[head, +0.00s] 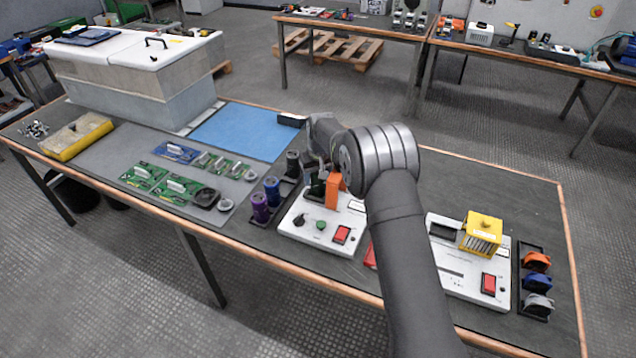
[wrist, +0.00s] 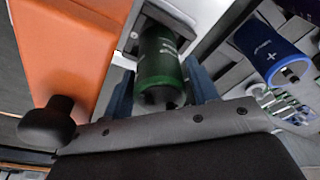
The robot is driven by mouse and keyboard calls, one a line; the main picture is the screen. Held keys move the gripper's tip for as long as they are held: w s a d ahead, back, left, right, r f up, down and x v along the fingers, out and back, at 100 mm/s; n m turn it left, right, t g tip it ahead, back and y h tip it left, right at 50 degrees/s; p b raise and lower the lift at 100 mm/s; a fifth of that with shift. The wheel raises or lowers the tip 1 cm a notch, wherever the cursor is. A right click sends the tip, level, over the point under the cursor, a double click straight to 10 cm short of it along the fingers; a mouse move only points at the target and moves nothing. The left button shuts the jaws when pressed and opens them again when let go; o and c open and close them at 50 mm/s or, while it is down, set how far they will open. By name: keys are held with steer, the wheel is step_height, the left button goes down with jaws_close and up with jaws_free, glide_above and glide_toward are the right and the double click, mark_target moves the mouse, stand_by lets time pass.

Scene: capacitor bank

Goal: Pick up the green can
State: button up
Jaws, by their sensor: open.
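The green can (wrist: 160,60) stands out in the wrist view, between the two dark blue fingers of my gripper (wrist: 160,72). The fingers are apart, one on each side of the can; a gap shows on at least one side, and I cannot tell whether either finger touches it. In the head view the can (head: 318,187) is mostly hidden behind my gripper and beside an orange block. It seems to be at the back of the left white panel.
The orange block (head: 333,190) rises close beside my gripper and fills the left of the wrist view (wrist: 65,50). A blue can (head: 272,190) and a purple can (head: 260,207) stand in a black rack to the left.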

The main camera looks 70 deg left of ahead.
steer(key=c, duration=0.9)
steer(key=shift+r, duration=0.1)
